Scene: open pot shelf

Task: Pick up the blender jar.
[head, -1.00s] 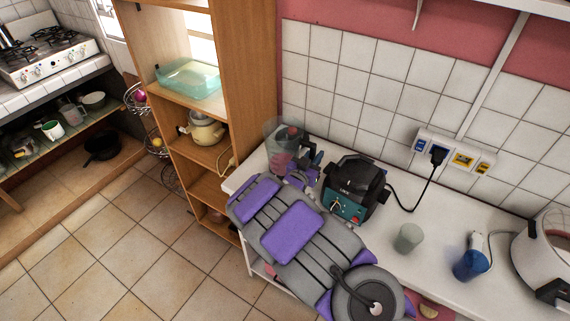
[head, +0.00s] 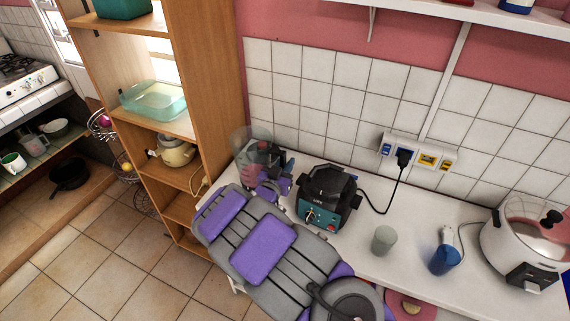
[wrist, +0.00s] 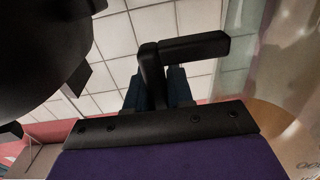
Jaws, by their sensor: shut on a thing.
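The blender jar (head: 248,150) is see-through with a black handle. It is in front of the tiled wall at the counter's left end, left of the black and teal blender base (head: 318,212) and apart from it. My gripper (head: 274,188) is at the jar's near right side, partly hidden by my arm. In the wrist view the black handle (wrist: 195,46) is between the fingers of my gripper (wrist: 160,92), shut on it. The clear jar wall (wrist: 280,65) shows at the right there. Whether the jar's bottom touches the counter is hidden.
A wooden shelf unit (head: 215,85) stands close left of the jar. A cord runs from the base to the wall socket (head: 404,157).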

